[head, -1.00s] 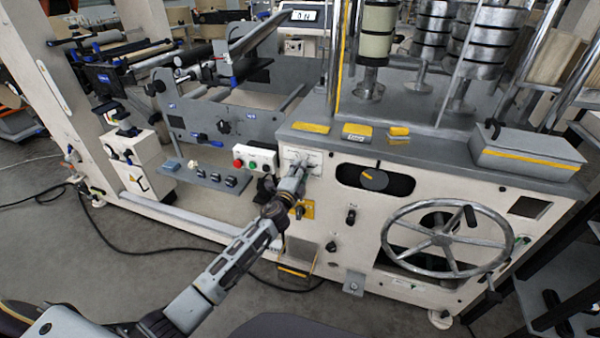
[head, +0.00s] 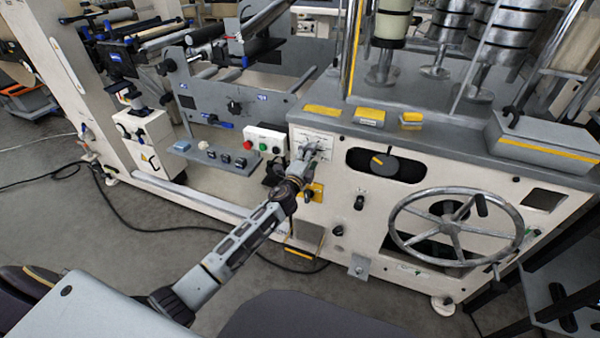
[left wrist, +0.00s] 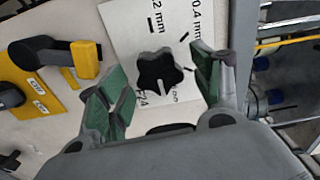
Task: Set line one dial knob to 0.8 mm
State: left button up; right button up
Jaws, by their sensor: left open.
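The dial knob (left wrist: 160,70) is black and lobed, on a white plate (left wrist: 128,22) with printed marks; "0.4 mm" and part of another "mm" label are readable in the left wrist view. My left gripper (left wrist: 156,78) is open, with one green-padded finger on each side of the knob in that view. Contact with the knob cannot be made out. The knob's exact setting is unclear, and the lower part of the plate is hidden by my gripper. In the head view my left gripper (head: 308,155) is at the plate (head: 322,143) on the machine's front panel and covers the knob.
A yellow plate with a yellow-and-grey handle (left wrist: 85,60) is close beside the knob. A button box (head: 265,140) stands left of my gripper.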

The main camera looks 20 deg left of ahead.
pick_arm(q)
jog(key=s, duration=1.1)
jog(key=shift+s+a, duration=0.15)
dwell(0.3)
dwell(0.6)
